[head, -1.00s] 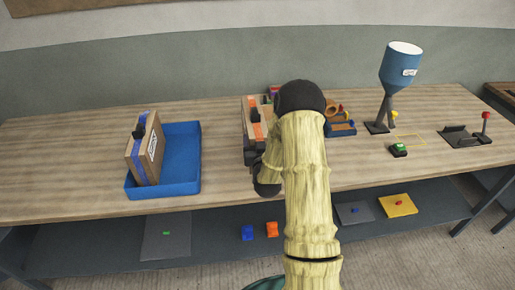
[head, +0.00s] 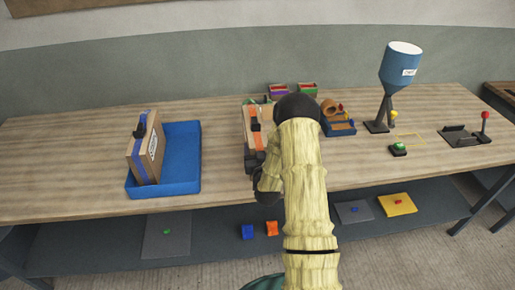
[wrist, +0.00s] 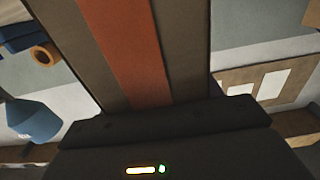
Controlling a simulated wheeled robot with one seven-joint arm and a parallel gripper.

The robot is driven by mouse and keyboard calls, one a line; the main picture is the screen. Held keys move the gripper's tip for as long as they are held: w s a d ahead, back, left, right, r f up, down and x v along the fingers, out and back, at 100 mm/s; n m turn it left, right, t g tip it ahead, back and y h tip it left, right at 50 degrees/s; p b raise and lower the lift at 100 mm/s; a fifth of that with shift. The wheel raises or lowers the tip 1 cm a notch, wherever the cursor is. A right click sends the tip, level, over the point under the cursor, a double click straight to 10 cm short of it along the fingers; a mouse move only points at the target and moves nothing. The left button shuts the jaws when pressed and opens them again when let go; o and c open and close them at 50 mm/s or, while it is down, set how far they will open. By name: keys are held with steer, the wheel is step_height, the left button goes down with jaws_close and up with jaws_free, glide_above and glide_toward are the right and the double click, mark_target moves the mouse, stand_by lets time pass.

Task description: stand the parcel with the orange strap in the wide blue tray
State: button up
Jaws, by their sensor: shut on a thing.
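The parcel with the orange strap (head: 250,118) is brown with a dark handle and stands roughly upright left of my arm. In the wrist view its brown face and orange strap (wrist: 137,55) fill the middle. My gripper (head: 257,163) is shut on it; my wrist and arm hide part of the grip. I cannot tell if its bottom is clear of the table. The wide blue tray (head: 186,165) lies to the left, with a gap of bare table between. A parcel with a blue strap (head: 147,150) stands at its left side; the tray's right part is empty.
Small bins (head: 307,89) and a blue holder with a tan ring (head: 330,108) are behind and right of my arm. A blue hopper (head: 400,68) stands further right, near a green button (head: 398,149). The table (head: 70,160) left of the tray is clear.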

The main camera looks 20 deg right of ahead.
steer(key=o, duration=0.9)
steer(key=shift+f, duration=0.1)
steer(key=o, duration=0.5)
steer(key=b+v, duration=0.3)
steer(key=v, duration=0.9)
steer(key=shift+r, duration=0.2)
